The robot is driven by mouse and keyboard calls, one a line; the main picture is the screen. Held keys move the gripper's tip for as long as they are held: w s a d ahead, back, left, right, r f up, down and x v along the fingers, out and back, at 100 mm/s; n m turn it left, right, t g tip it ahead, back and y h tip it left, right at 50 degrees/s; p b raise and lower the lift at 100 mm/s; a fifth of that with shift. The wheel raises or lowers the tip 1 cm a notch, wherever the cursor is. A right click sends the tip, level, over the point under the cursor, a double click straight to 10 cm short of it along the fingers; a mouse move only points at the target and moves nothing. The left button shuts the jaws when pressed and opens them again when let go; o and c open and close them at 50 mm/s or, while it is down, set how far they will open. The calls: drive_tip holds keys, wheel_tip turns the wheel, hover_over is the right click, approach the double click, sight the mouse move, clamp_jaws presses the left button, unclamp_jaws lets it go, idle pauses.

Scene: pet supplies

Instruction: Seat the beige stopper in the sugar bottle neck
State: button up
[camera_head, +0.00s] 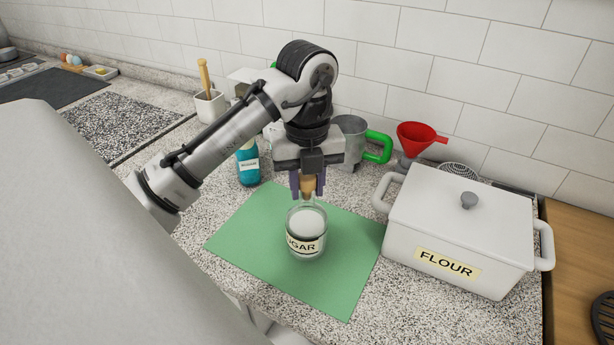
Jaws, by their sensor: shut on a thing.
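The sugar bottle (306,243) is a clear round glass bottle with white contents and a label reading partly "GAR". It stands upright on a green mat (260,245). My gripper (308,187) points straight down over the bottle and is shut on the beige stopper (308,185). The stopper is between the dark fingers, right at or just above the bottle's neck. I cannot tell whether the stopper is touching the neck or inside it. The neck is partly hidden by the fingers and stopper.
A white flour box (455,235) with a lid stands close on the right. A blue bottle (248,163), a metal cup with a green handle (352,140) and a red funnel (418,137) stand behind. A white pot with a wooden-handled tool (209,104) is at back left. The mat around the bottle is clear.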

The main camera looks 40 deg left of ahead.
drive_tip(key=shift+f, duration=0.8)
drive_tip(key=o, duration=1)
drive_tip(key=shift+r, duration=0.1)
wheel_tip(320, 180, up, 14)
drive_tip(key=shift+b, duration=0.4)
